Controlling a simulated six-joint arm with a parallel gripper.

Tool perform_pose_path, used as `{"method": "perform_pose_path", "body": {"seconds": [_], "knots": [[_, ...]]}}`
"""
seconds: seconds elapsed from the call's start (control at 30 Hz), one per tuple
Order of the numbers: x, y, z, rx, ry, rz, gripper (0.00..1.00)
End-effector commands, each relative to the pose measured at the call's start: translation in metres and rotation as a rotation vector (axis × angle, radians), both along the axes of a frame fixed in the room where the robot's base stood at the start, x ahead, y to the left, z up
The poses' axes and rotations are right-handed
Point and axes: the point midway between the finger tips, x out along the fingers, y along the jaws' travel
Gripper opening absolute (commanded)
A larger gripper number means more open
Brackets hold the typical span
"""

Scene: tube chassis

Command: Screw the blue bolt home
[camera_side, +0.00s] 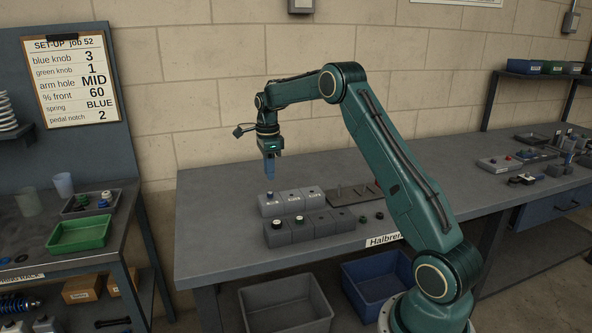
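My gripper (269,168) points straight down above the left end of a row of light grey blocks (292,201) on the bench. A narrow blue-grey shape shows at its fingers; whether they are open, shut or holding something is too small to tell. A small dark blue spot (270,194), perhaps the blue bolt, shows on top of the leftmost light block, below the gripper with a gap between. How deep it sits cannot be seen. The labels on the light blocks are too small to read.
In front stands a row of dark grey blocks (318,228), with a white-topped piece (276,222) and a green one (299,220). Small dark round pieces (363,219) lie to their right. A dark tray with upright pegs (355,192) stands behind. The bench's left part is clear.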

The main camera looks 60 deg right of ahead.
Motion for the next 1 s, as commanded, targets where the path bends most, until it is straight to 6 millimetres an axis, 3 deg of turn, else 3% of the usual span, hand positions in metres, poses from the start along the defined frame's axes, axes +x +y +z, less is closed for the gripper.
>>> {"method": "perform_pose_path", "body": {"seconds": [0.27, 1.0], "knots": [[0.0, 0.0, -0.011, 0.001, 0.002, 0.0, 0.28], [0.0, 0.0, -0.064, 0.001, 0.001, 0.0, 0.28]]}}
